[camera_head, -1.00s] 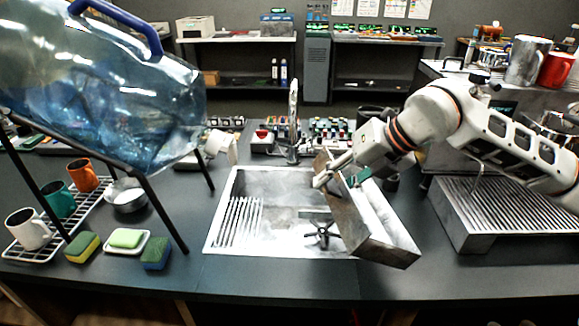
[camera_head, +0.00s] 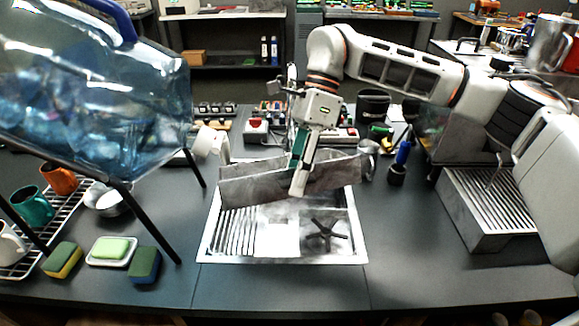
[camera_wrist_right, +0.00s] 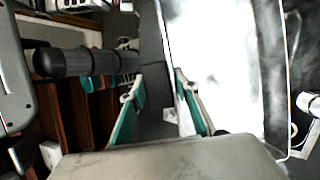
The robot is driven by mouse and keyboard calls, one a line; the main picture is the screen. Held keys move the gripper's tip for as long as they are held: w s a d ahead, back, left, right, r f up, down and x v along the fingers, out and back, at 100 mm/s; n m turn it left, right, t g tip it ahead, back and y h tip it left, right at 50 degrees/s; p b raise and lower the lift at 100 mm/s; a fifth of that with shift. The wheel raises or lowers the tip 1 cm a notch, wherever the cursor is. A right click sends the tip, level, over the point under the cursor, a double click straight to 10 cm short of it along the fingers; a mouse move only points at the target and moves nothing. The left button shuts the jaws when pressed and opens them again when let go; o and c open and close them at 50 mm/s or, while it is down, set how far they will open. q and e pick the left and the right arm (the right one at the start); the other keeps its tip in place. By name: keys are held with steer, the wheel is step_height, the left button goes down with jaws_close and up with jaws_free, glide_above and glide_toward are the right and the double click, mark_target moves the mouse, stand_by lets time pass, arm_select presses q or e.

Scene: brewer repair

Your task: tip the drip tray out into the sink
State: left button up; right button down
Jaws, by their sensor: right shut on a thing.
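The drip tray (camera_head: 245,190) is a long grey metal trough. In the head view it hangs crosswise over the back half of the sink (camera_head: 280,262), one long wall facing me, its left end a little lower. My right gripper (camera_head: 300,181) is shut on the tray's long wall near the middle. In the right wrist view the teal-padded fingers of my right gripper (camera_wrist_right: 160,112) have a grey wall between them. I cannot see whether liquid is in the tray. The sink's ribbed area and dark cross-shaped piece are visible below. My left gripper is not in view.
A large blue water bottle (camera_head: 95,90) on a black stand leans in at the left. Cups, sponges (camera_head: 145,264) and a small bowl lie below it. A grated metal base (camera_head: 490,205) stands at the right. The counter in front of the sink is clear.

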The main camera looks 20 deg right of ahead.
steer(key=shift+w+a+r+n, duration=0.1)
steer(key=shift+a+n, duration=0.05)
steer(key=shift+n, duration=0.25)
steer(key=shift+s+f+t+b, duration=0.45)
steer(key=shift+s+t+b, duration=0.05)
steer(key=shift+b, duration=0.2)
arm_select(q)
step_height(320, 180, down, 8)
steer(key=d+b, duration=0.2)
steer(key=b, duration=0.6)
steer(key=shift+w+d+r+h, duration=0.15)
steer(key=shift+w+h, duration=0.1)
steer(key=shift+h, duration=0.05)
arm_select(e)
steer(key=f+t, duration=0.1)
steer(key=s+f+t, duration=0.1)
steer(key=f, duration=0.1)
steer(key=f+n+t, duration=0.1)
steer(key=shift+s+f, duration=0.3)
steer(key=shift+s, duration=0.1)
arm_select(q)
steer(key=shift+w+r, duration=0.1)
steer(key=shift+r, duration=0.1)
